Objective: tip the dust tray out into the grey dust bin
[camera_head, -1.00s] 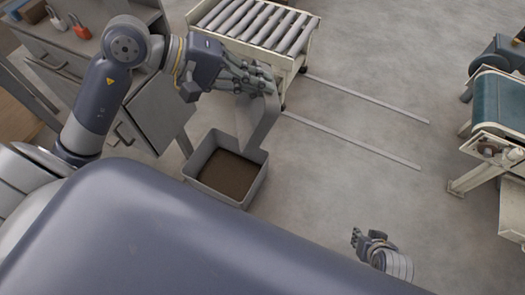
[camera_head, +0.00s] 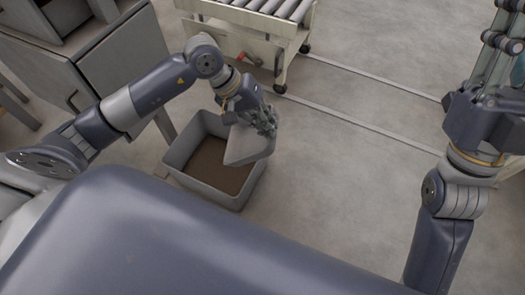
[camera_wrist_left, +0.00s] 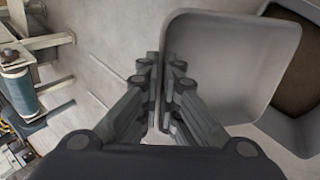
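My left gripper (camera_head: 266,128) is shut on the edge of the grey dust tray (camera_head: 246,147). The tray is steeply tilted and hangs over the right part of the grey dust bin (camera_head: 178,160). Brown dust lies in the bin. In the left wrist view the fingers (camera_wrist_left: 160,95) pinch the tray's rim. The tray (camera_wrist_left: 225,65) shows a bare grey face there, with the bin (camera_wrist_left: 298,130) behind it at the right. I cannot tell whether tray and bin touch. My right gripper (camera_head: 500,42) is raised at the right edge, its fingertips partly cut off, with nothing seen in it.
A grey cabinet (camera_head: 125,65) stands left of the bin. A roller cart (camera_head: 255,40) on castors is behind it. Pale rails (camera_head: 350,115) run along the floor. The floor right of the bin is clear.

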